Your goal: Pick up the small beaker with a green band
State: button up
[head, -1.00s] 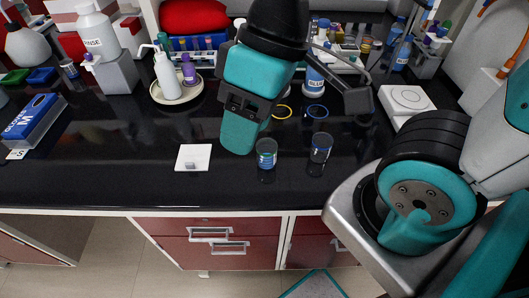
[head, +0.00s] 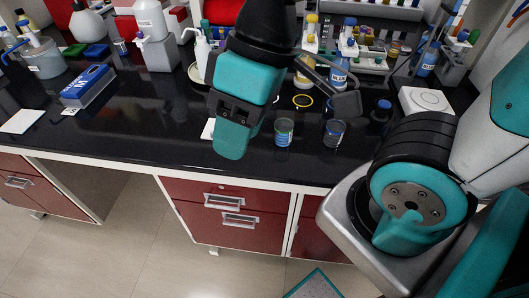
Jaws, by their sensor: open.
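A small clear beaker (head: 284,138) with a green-blue band stands near the bench's front edge in the head view. A second small beaker (head: 334,137) with a bluer band stands to its right, apart from it. My gripper (head: 289,122) is above the bench, with a teal jaw left of the green-banded beaker and a dark grey jaw to the upper right. It looks empty. The beaker appears between the jaws in the picture, but the height gap is hard to judge. I see no contact.
A yellow ring (head: 303,101) lies behind the beakers. Several bottles and a vial rack (head: 372,62) stand at the back. A white device (head: 425,101) stands right. A partly hidden white square (head: 208,128) lies left. A blue box (head: 88,85) is farther left; bench between is clear.

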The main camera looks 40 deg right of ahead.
aim_at(283, 127)
jog(key=u, duration=0.8)
jog(key=k, duration=1.1)
jog(key=u, duration=0.9)
jog(key=i, duration=1.45)
jog(key=z, duration=1.45)
jog(key=i, duration=0.6)
jog(key=z, duration=0.7)
